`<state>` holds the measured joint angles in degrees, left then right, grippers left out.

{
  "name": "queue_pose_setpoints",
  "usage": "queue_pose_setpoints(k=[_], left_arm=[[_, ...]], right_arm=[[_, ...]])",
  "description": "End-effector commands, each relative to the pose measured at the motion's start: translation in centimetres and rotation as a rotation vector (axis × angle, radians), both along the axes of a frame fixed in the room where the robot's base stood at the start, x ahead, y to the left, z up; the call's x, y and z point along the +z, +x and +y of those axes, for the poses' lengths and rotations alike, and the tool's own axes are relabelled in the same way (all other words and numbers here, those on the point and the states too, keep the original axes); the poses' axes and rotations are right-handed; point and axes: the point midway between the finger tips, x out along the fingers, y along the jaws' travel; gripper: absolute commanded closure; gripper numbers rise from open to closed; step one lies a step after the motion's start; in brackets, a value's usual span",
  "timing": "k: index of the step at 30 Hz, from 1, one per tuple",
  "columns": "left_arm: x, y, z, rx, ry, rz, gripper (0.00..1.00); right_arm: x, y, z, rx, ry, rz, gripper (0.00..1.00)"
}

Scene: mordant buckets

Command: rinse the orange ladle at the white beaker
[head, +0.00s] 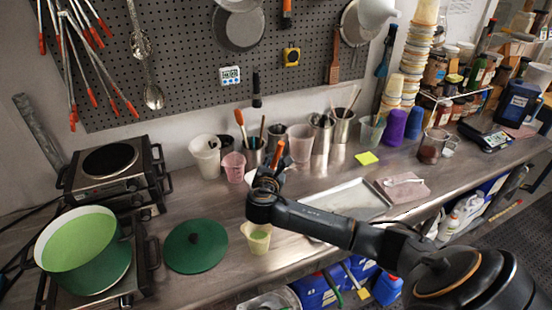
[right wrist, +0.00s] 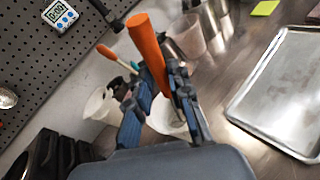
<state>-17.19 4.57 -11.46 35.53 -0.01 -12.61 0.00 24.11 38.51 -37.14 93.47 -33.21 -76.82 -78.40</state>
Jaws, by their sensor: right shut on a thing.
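My right gripper (head: 270,178) is shut on the upright orange handle of the ladle (head: 279,152). In the right wrist view the handle (right wrist: 148,50) rises between the fingers (right wrist: 158,95); the ladle's lower end is hidden by the gripper. A white beaker (head: 205,157) stands at the back of the counter, left of my gripper. Another white vessel (head: 250,176) shows partly behind my gripper, and a white rim (right wrist: 165,118) shows below the fingers in the wrist view. I cannot tell whether the ladle touches it. My left gripper is out of view.
A green lid (head: 196,246) and a green pot (head: 80,245) on a burner are to the left. A metal tray (head: 345,196) lies right. Pink cups and tool holders line the back.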

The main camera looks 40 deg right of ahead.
Motion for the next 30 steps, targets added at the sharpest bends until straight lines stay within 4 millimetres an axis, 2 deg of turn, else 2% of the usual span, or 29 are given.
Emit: queue_pose_setpoints(k=[7,20,30], left_arm=[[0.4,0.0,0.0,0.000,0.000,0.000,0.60],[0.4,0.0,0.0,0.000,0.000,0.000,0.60],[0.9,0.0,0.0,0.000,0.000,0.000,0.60]], right_arm=[[0.1,-0.2,0.3,-0.001,-0.001,-0.001,1.00],[0.1,0.6,-1.1,-0.001,0.000,-0.001,1.00],[0.1,0.0,-0.1,-0.001,-0.001,-0.001,1.00]])
